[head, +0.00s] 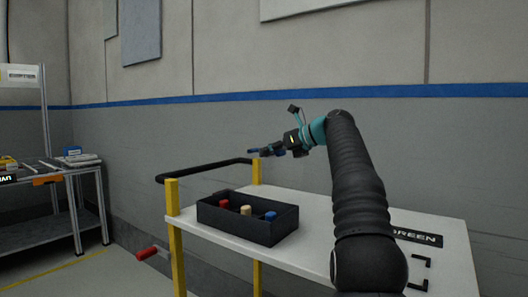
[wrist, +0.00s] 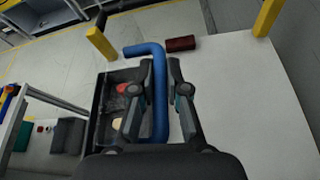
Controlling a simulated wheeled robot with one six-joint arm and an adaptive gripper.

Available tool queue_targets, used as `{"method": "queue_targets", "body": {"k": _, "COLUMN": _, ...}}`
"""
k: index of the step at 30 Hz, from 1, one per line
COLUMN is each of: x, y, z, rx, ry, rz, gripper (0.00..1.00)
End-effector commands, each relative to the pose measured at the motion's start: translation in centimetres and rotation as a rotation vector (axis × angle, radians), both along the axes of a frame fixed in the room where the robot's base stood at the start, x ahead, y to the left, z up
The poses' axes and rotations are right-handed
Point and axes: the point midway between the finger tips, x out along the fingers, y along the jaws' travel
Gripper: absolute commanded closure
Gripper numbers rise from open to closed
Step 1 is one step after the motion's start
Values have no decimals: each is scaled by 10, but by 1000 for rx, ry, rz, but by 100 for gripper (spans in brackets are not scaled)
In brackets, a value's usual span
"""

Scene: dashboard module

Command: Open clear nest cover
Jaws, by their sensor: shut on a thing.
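My gripper (head: 268,152) is raised above the far left part of the white cart table, behind and above a black open box (head: 223,225). In the wrist view, the two fingers of my gripper (wrist: 158,88) are closed around a bent blue bar (wrist: 159,110). The bar runs between the fingers and bends left beyond the tips. In the head view only a small blue piece shows at the fingertips. I can make out no clear cover or nest in either view.
The box holds a red (head: 223,205), a beige (head: 246,210) and a blue-topped piece (head: 271,215). A dark red block (wrist: 180,43) lies near the table edge. Yellow posts (head: 175,240) and a black rail (head: 205,169) bound the cart's left end. A label reads GREEN (head: 418,237).

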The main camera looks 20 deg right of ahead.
Motion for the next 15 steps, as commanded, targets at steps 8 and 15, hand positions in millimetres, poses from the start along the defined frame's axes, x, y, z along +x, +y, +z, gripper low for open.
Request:
{"method": "queue_targets", "body": {"k": 8, "x": 1, "y": -2, "z": -6, "rx": 9, "ry": 17, "rz": 2, "gripper": 100}}
{"method": "queue_targets", "body": {"k": 15, "x": 1, "y": -2, "z": -6, "rx": 8, "ry": 18, "rz": 4, "gripper": 76}}
